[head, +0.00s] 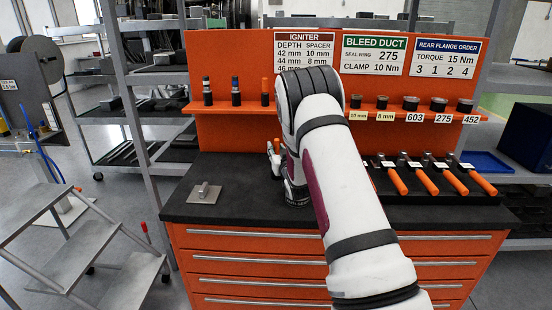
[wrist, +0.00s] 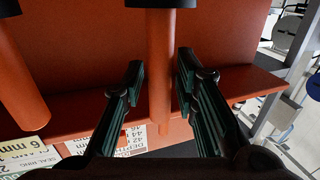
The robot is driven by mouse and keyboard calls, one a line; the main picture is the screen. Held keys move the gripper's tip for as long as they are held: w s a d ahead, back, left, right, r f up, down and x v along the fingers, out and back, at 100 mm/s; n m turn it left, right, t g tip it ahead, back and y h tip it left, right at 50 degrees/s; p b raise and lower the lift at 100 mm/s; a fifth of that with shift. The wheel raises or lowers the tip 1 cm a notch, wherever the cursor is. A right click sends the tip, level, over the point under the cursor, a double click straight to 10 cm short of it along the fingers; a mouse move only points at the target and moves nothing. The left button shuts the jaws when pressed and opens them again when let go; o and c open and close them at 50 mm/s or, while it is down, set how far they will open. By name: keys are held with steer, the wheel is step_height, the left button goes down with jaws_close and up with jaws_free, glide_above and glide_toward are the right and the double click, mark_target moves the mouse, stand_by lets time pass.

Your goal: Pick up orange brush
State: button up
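An orange brush (head: 265,86) with a dark lower end stands on the orange shelf, left of my arm in the head view. In the wrist view, an orange cylindrical handle (wrist: 160,75) with a black end at the top of the picture lies between the fingers of my gripper (wrist: 160,77). I take it for the brush, though the bristles do not show. The fingers are open with a gap on the left and a narrower one on the right. I cannot tell how deep the handle is between them. In the head view my arm hides the gripper's fingers.
A second orange cylinder (wrist: 20,75) is close on the left in the wrist view. Dark upright tools (head: 207,91) and (head: 235,91) share the shelf (head: 220,106). Orange-handled tools (head: 424,180) lie on the black worktop at right. A flat grey plate (head: 205,193) lies at left.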

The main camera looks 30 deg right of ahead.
jaws_close()
steer(key=shift+r, duration=0.1)
step_height(320, 180, up, 10)
steer(key=shift+f+b, duration=0.1)
steer(key=shift+b, duration=0.25)
